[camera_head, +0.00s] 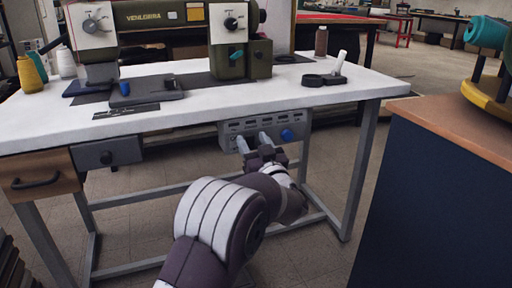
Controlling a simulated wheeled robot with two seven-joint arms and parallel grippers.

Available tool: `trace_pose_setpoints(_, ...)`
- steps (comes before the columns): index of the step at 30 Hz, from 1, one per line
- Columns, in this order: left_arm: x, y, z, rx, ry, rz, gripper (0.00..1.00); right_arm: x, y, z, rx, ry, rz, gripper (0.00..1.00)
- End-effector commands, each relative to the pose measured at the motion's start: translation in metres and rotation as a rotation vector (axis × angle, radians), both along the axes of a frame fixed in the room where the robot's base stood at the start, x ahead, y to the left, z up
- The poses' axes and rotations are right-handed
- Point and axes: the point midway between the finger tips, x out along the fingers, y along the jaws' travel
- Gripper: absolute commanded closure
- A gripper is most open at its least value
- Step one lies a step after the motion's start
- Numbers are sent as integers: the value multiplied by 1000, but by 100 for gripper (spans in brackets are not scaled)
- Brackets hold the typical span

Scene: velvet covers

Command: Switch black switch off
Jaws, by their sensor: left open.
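A grey control box (303,124) hangs under the front edge of the white sewing table, with small labels along its top and a blue knob (287,135) on its right side. I cannot make out a black switch on it; my gripper covers part of its front. My left gripper (254,142) is open, its two grey fingers pointing at the box just left of the blue knob. I cannot tell whether the fingertips touch the box. No object shows between the fingers. My right gripper is not in view.
A green and white sewing machine (160,14) stands on the white table (200,102). Thread cones (31,75) stand at left, a black tray (322,80) at right. Drawers (106,153) hang left of the box. A dark blue cabinet (430,205) stands at right. Table legs and a crossbar are below.

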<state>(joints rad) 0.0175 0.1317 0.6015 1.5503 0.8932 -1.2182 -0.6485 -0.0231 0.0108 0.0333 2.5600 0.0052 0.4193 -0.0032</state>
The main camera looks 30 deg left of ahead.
Motion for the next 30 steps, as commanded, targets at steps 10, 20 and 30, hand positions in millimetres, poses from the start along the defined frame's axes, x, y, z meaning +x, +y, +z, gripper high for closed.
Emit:
trace_pose_setpoints(10,-50,-61,-11,2,7,-6,47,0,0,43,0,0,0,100)
trace_pose_setpoints(20,-79,-93,-27,0,2,-1,47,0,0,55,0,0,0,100)
trace_pose_setpoints(30,-79,-93,-28,1,1,-1,47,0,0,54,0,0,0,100)
